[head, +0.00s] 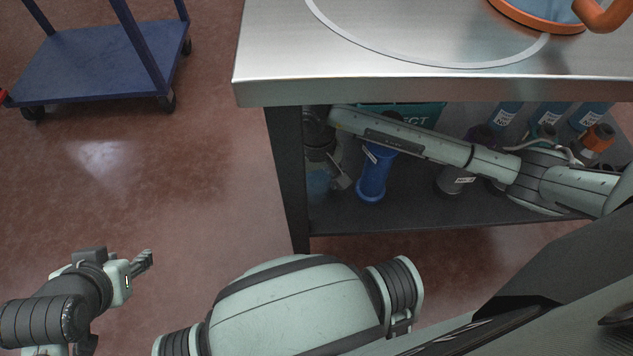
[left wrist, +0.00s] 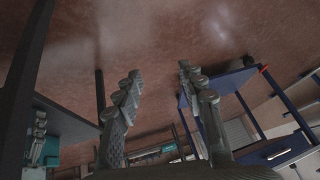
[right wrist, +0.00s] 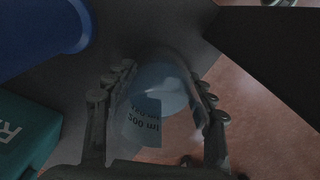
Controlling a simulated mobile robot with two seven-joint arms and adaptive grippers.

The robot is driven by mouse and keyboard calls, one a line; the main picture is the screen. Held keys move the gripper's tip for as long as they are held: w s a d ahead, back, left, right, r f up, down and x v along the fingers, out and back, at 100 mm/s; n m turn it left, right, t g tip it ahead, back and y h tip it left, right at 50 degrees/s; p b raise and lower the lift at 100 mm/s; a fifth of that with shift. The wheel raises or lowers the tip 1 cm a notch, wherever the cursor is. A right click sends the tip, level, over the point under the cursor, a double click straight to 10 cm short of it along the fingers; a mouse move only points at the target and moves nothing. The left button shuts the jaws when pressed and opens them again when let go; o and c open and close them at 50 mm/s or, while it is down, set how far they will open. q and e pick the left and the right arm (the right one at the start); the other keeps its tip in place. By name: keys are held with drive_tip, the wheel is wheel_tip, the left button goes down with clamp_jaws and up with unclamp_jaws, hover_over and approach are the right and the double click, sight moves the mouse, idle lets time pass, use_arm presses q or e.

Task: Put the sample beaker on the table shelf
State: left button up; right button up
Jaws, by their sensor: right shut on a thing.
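The sample beaker (right wrist: 163,88) is clear with pale blue contents and printed ml marks, between the two fingers of my right gripper (right wrist: 160,100). In the head view the beaker (head: 318,183) shows at the left end of the table shelf (head: 415,217), just right of the table leg. My right gripper (head: 338,175) is shut on it there, partly hidden by my forearm and the shade. I cannot tell whether its base touches the shelf. My left gripper (head: 142,263) is open and empty over the floor; its spread fingers show in the left wrist view (left wrist: 160,80).
A blue bottle (head: 375,175) stands right of the beaker, with a teal box (head: 425,114) behind. Dark-capped containers and labelled blue bottles (head: 548,114) fill the shelf's right part. The steel tabletop (head: 280,50) lies above. A blue cart (head: 95,65) stands at the back left.

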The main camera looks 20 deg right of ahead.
use_arm(q)
drive_tip(key=shift+w+d+r, duration=0.1)
drive_tip(key=shift+w+d, duration=0.05)
drive_tip(key=shift+d, duration=0.05)
use_arm(e)
drive_tip(key=o, duration=1.3)
drive_tip(key=shift+o, duration=0.2)
drive_tip(key=shift+w+r, duration=0.1)
drive_tip(key=shift+r, duration=0.8)
use_arm(q)
drive_tip(key=shift+g+y, duration=0.3)
drive_tip(key=shift+g, duration=0.5)
drive_tip(key=s+a, duration=0.1)
drive_tip(key=s+a+f, duration=0.1)
drive_tip(key=s, duration=0.1)
drive_tip(key=shift+a+p, duration=0.2)
drive_tip(key=shift+p, duration=0.15)
use_arm(e)
wheel_tip(320, 180, up, 6)
drive_tip(key=shift+f, duration=0.1)
